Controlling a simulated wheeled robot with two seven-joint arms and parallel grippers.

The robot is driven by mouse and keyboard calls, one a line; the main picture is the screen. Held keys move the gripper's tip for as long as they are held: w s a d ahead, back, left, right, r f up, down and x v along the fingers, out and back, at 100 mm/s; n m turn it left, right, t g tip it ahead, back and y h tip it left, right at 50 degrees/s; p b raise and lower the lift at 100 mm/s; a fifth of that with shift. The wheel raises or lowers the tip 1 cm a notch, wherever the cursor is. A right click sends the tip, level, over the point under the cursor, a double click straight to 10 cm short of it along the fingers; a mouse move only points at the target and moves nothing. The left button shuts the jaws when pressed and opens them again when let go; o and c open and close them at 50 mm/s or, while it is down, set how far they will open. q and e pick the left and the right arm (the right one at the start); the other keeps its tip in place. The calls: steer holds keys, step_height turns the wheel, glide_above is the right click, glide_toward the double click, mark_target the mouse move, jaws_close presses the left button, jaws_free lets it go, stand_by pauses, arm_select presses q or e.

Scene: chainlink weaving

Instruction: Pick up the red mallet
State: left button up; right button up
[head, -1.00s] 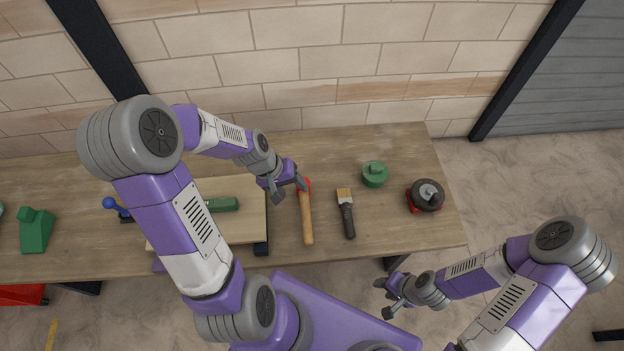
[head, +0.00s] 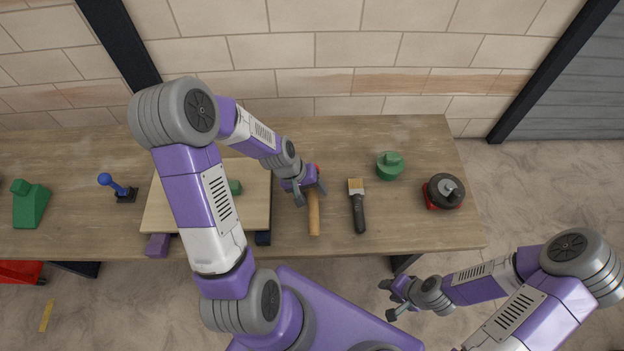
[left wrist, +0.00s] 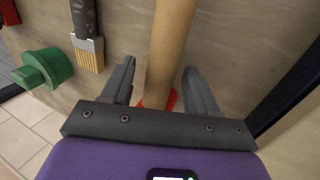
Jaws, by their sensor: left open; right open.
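The red mallet lies on the wooden table, its wooden handle (head: 313,213) pointing toward the table's front edge. Its red head (head: 317,168) is mostly hidden by my left gripper (head: 310,194) in the head view. In the left wrist view, the fingers of my left gripper (left wrist: 153,88) are open, one on each side of the mallet (left wrist: 171,45), with gaps to the handle. Part of the red head (left wrist: 170,101) shows between them. I cannot tell the exact height of the fingers. My right gripper (head: 387,300) is open and empty, off the table's front edge.
A brush (head: 358,207) lies right of the mallet. A green object (head: 390,166) and a dark round object with a red base (head: 443,192) stand farther right. A light board (head: 259,217) is close on the left, with a blue-knobbed item (head: 117,187) beyond.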

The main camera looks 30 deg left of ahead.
arm_select(q)
steer(key=shift+w+d+f, duration=0.15)
steer(key=shift+f, duration=0.35)
jaws_close()
step_height(320, 180, up, 10)
steer(key=p, duration=0.3)
